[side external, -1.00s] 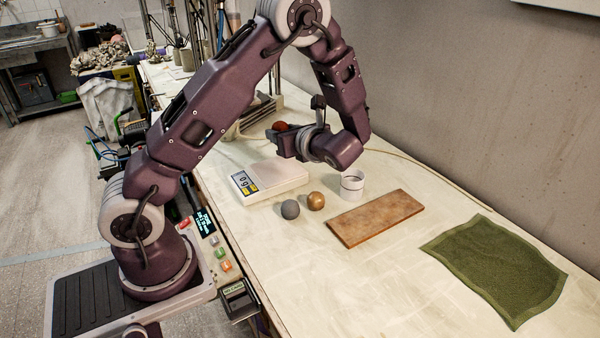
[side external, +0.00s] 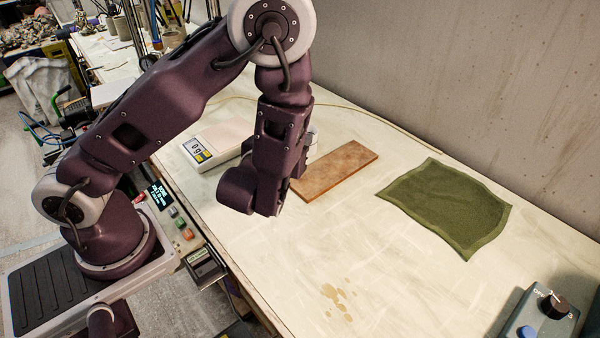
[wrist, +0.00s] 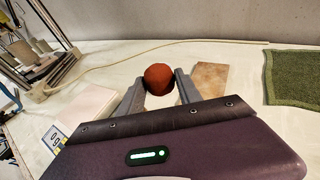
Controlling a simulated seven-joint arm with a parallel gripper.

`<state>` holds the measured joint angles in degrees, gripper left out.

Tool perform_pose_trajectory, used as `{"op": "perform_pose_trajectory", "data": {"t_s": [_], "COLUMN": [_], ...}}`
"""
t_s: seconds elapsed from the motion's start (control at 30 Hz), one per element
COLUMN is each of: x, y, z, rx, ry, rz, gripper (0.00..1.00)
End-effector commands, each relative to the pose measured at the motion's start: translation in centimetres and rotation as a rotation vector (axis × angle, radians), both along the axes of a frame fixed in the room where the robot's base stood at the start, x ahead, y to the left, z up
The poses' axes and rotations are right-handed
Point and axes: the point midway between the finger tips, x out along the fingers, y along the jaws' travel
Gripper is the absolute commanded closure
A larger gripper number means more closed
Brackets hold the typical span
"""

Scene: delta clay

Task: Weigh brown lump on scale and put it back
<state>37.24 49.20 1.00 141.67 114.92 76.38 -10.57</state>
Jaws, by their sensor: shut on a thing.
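The brown lump, a reddish-brown ball (wrist: 159,79), is between the fingertips of my gripper (wrist: 160,84) in the wrist view. My gripper is shut on it, holding it above the table. In the side external view my wrist hides the fingers and lump. The white scale (side external: 226,140) stands on the table left of my wrist; its small display (side external: 198,151) seems to read 0 g. The scale also shows at the left of the wrist view (wrist: 88,106), left of the fingers, and its visible pan is empty.
A brown board (side external: 340,170) lies right of my wrist, with a white cup (side external: 313,135) partly hidden behind my arm. A green cloth (side external: 445,208) lies farther right. A grey control box (side external: 540,315) stands at the front right.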

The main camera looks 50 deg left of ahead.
Motion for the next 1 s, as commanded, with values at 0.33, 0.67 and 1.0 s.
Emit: {"op": "perform_pose_trajectory", "data": {"t_s": [0.33,0.67,1.0], "x": [-10.4,-16.6,-16.6], "y": [5.6,4.1,4.1], "z": [0.3,-1.6,-6.1], "rx": [-0.004,0.0,0.001], "ry": [-0.002,0.0,0.001], "rz": [0.686,1.024,1.023], "gripper": [1.0,1.0,1.0]}}
